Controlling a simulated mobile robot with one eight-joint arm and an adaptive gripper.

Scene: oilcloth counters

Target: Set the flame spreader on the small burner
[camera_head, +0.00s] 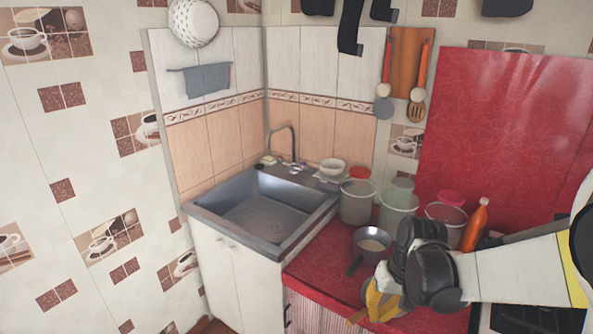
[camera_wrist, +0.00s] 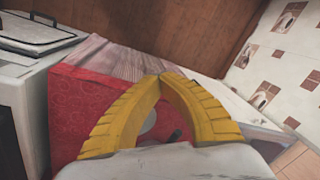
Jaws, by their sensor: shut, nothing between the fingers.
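My gripper (camera_head: 374,302) has yellow fingers and hangs low over the front of the red counter in the head view. In the wrist view its fingertips (camera_wrist: 162,76) meet, with nothing held between them. A flat grey round piece (camera_wrist: 149,122) shows through the gap behind the tips, on the red counter. It may be the flame spreader, but the fingers cover most of it. A small dark piece (camera_wrist: 176,135) shows beside it. The stove (camera_head: 535,318) stands at the right, largely behind my arm in the head view. I cannot make out the small burner.
A saucepan (camera_head: 371,243) stands on the red counter (camera_head: 318,262) just behind my gripper. Clear jars (camera_head: 357,203) and an orange bottle (camera_head: 475,226) stand further back. A metal sink (camera_head: 265,210) is at the left.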

